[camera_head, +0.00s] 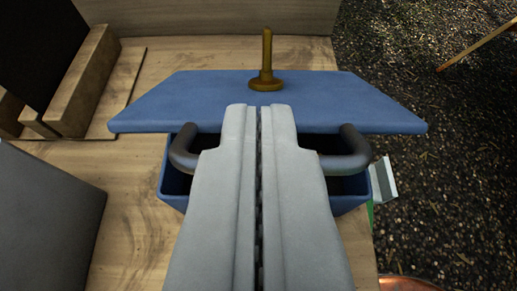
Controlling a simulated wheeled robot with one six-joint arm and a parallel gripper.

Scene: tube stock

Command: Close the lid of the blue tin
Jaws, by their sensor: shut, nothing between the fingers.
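The blue tin (174,183) stands on the wooden surface, with its dark inside showing in a gap below the lid. Its blue lid (200,98) lies over the back part and leaves the front side uncovered. An upright brass-coloured knob (267,62) stands on the lid. A dark curved handle (350,150) shows on the right, and a matching dark curve shows on the left. My gripper (260,108) is shut and empty. Its tips overlap the lid's near edge in the picture; I cannot tell if they touch it. The gripper hides the middle of the tin.
The wooden surface (120,225) ends to the right of the tin, with dark speckled ground (440,150) beyond. A grey box-like block (45,220) is at the left. Wooden blocks (85,80) stand at the back left. A copper-coloured rim (410,284) shows at the bottom right.

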